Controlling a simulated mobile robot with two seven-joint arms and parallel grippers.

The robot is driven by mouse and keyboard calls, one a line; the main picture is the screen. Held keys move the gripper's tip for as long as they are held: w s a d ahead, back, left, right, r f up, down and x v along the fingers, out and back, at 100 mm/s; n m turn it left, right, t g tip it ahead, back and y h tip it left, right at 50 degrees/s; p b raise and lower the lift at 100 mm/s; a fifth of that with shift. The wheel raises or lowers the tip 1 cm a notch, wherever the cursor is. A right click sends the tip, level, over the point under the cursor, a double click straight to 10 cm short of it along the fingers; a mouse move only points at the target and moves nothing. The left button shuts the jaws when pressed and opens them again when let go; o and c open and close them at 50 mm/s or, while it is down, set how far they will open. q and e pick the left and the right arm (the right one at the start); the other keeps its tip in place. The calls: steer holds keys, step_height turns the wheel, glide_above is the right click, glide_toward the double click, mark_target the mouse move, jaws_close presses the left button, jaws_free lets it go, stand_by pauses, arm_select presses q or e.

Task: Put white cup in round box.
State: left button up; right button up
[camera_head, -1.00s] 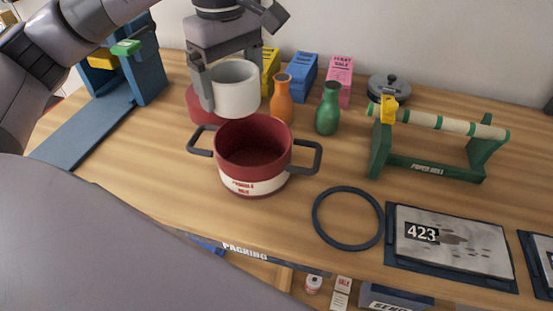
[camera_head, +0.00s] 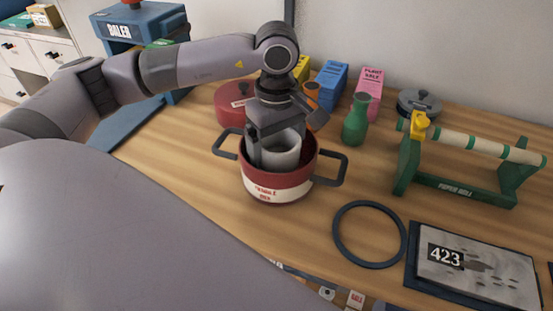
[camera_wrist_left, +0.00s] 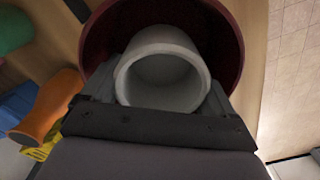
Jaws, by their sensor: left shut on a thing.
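The white cup (camera_head: 281,151) is inside the mouth of the round red box (camera_head: 277,187), a pot-like container with two dark side handles and a white label band. My left gripper (camera_head: 278,140) points down into the box and is shut on the cup. In the left wrist view the cup (camera_wrist_left: 163,70) sits between the fingers, with the red rim of the box (camera_wrist_left: 232,45) around it. I cannot tell whether the cup touches the box's bottom. My right gripper is not in view.
A red lid-like object (camera_head: 232,103) lies behind the box. An orange bottle (camera_head: 311,95), a green bottle (camera_head: 356,120) and small boxes stand close behind. A paper roll stand (camera_head: 465,155) is at right. A dark ring (camera_head: 370,234) lies in front on the table.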

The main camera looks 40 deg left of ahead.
arm_select(q)
steer(key=shift+f, duration=2.25)
steer(key=shift+f, duration=0.2)
steer(key=o, duration=0.9)
steer(key=shift+r, duration=0.1)
steer(key=shift+c, duration=0.2)
steer(key=shift+r, duration=0.1)
step_height(320, 180, up, 12)
steer(key=shift+b, duration=0.35)
